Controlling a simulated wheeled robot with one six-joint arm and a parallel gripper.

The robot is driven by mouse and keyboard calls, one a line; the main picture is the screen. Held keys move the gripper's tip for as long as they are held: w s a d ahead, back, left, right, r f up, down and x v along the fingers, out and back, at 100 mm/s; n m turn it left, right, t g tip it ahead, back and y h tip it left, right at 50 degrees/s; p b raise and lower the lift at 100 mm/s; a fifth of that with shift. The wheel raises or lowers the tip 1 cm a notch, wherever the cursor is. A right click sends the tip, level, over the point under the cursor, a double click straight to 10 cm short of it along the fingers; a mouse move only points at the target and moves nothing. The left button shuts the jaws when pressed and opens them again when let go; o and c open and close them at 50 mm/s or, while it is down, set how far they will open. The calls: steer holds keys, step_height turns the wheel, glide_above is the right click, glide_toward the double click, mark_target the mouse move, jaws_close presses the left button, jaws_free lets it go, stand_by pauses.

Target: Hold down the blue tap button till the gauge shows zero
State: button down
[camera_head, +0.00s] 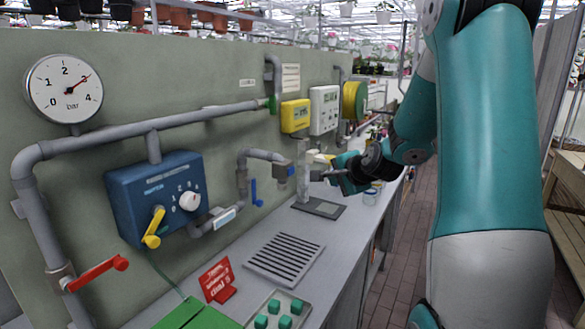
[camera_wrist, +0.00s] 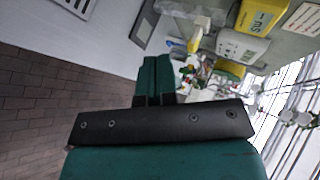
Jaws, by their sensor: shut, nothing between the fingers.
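The round white gauge (camera_head: 65,88) is on the wall at the upper left; its red needle points near 3 bar. A grey tap body (camera_head: 281,172) ends the pipe above the bench, with a small blue button (camera_head: 291,171) on its right side. My gripper (camera_head: 316,175) is shut and empty, to the right of the button, pointing left at about its height. A gap seems to separate them, though depth is hard to judge. In the wrist view, my shut fingers (camera_wrist: 153,75) point up the picture; I cannot make out the button there.
A blue lever (camera_head: 254,192) hangs left of the tap. A blue box (camera_head: 156,198) with a yellow handle and a red lever (camera_head: 95,272) are farther left. A grey post on a dark plate (camera_head: 319,208) stands near my gripper. A drain grate (camera_head: 284,257) lies in front.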

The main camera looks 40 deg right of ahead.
mark_target(291, 171)
steer(key=shift+w, duration=0.1)
steer(key=w+a+p, duration=0.2)
steer(key=w+a, duration=0.1)
steer(key=w, duration=0.5)
stand_by(0.4)
steer(key=shift+w, duration=0.15)
stand_by(1.8)
steer(key=shift+w+a, duration=0.15)
steer(key=shift+w, duration=0.15)
steer(key=shift+w+a, duration=0.1)
steer(key=shift+w, duration=0.3)
stand_by(1.5)
stand_by(2.2)
steer(key=shift+s+d, duration=0.25)
steer(key=shift+s, duration=0.55)
